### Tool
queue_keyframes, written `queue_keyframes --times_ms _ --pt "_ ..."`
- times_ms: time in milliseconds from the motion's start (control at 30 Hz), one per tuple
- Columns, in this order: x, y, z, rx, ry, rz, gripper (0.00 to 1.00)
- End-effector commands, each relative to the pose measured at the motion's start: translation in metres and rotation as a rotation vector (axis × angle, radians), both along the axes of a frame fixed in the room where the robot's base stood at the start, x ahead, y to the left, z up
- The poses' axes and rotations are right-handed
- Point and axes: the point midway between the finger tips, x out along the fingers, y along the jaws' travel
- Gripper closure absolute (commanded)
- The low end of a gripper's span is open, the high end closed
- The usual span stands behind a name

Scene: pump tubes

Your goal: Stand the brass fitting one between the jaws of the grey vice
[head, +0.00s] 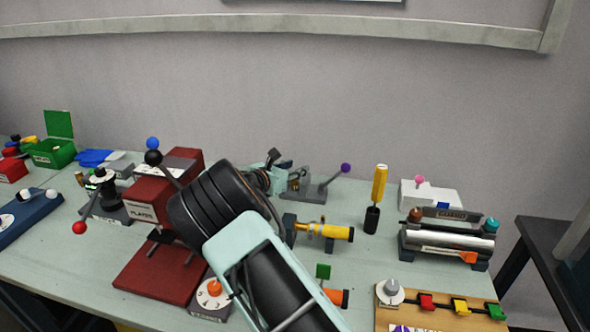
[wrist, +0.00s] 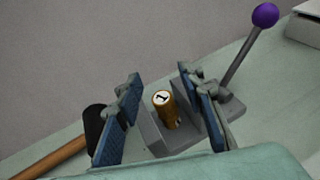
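The brass fitting one (wrist: 165,108) stands upright at the grey vice (wrist: 205,136), its end marked "1" facing the wrist camera. Grey vice metal shows on both sides of its lower part; its foot is hidden. My gripper (wrist: 160,82) is open, with one blue-padded finger on each side of the fitting and a visible gap to each. In the head view my gripper (head: 279,170) is over the vice (head: 308,190), and my arm hides part of that area. The vice's lever ends in a purple knob (wrist: 265,15), which also shows in the head view (head: 346,168).
A yellow-and-brass cylinder on a stand (head: 322,230) is in front of the vice. A yellow-handled tool in a black holder (head: 378,200) stands to its right. A dark red press (head: 152,205) is at the left. Bare table shows between them.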

Motion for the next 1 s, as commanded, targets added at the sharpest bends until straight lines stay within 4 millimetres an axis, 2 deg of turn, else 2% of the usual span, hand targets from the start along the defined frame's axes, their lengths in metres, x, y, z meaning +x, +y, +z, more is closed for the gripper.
queue_keyframes --times_ms 33,200,433,633,1000 --pt "-0.012 0.011 0.002 0.004 0.001 0.008 0.64" --pt "-0.045 0.030 0.014 0.003 0.003 0.008 0.64" --pt "-0.080 0.050 0.026 0.002 0.002 0.006 0.64" --pt "-0.092 0.057 0.030 0.002 0.002 0.004 0.64" --pt "-0.094 0.055 0.033 0.003 0.000 -0.002 0.64"
